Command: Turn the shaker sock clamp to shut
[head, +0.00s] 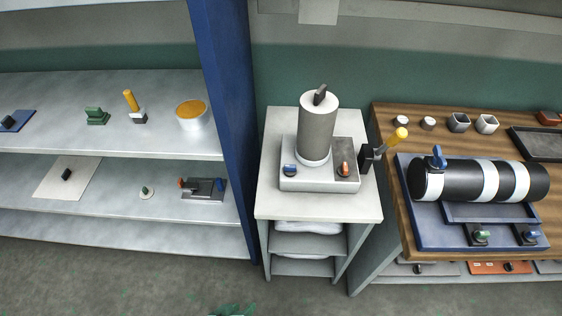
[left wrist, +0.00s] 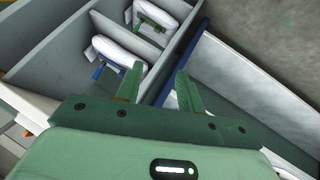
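No part is labelled as the shaker sock clamp, and I cannot tell for sure which one it is. A grey upright cylinder (head: 317,132) with a dark knob (head: 320,95) on top stands on a white base unit (head: 317,184) on the middle stand. My right gripper is not visible.
A black-and-white striped drum (head: 478,181) with a blue lever lies on the wooden bench at right. A blue post (head: 224,110) separates the left shelves from the middle stand (head: 363,210). White bundles (left wrist: 119,52) lie in compartments in the left wrist view. The floor in front is clear.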

